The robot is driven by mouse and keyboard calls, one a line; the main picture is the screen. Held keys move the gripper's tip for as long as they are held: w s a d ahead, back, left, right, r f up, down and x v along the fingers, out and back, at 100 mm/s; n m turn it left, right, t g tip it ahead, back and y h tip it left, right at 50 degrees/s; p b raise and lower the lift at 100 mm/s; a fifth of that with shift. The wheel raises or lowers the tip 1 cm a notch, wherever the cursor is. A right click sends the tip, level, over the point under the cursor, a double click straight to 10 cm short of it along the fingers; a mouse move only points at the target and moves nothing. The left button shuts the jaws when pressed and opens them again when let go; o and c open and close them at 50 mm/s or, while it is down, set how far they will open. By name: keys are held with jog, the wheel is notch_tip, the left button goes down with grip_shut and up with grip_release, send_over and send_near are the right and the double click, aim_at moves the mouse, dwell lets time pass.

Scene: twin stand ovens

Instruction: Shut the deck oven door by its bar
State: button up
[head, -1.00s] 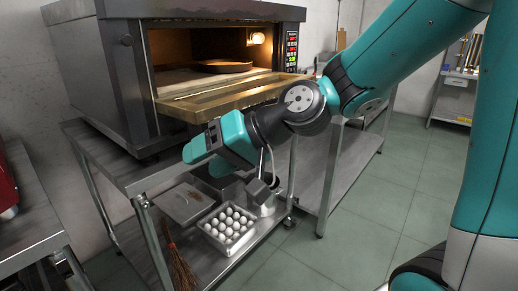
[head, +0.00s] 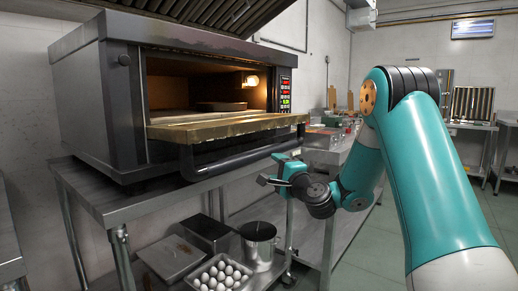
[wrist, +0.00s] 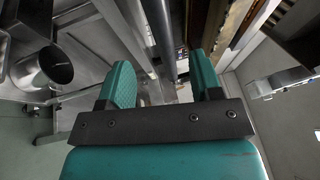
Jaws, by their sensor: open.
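The deck oven (head: 95,90) stands on a steel table, its door (head: 225,128) folded down and open, brass-coloured along its edge. The dark bar (head: 240,160) hangs along the door's front, below its edge. My gripper (head: 270,179) is just below and in front of the bar's right part, with its jaws open and nothing gripped. In the wrist view, the bar (wrist: 160,32) runs as a dark rod between the two spread teal fingers (wrist: 162,82); whether it touches either finger I cannot tell. The brass door edge (wrist: 234,28) lies to the right of it.
A tray of eggs (head: 218,274), a steel pot (head: 259,243) and flat metal boxes sit on the shelf below. A pan (head: 222,106) is inside the lit oven. A counter (head: 335,150) stands to the right; green floor lies open beyond.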

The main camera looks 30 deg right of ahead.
aim_at(261, 157)
jog(key=w+p, duration=0.1)
jog(key=w, duration=0.2)
jog(key=w+r+p, duration=0.1)
jog(key=w, duration=0.3)
jog(key=w+p, duration=0.2)
jog(key=w, duration=0.1)
jog(key=shift+w+d+r, duration=0.25)
jog(key=shift+w+r, duration=0.05)
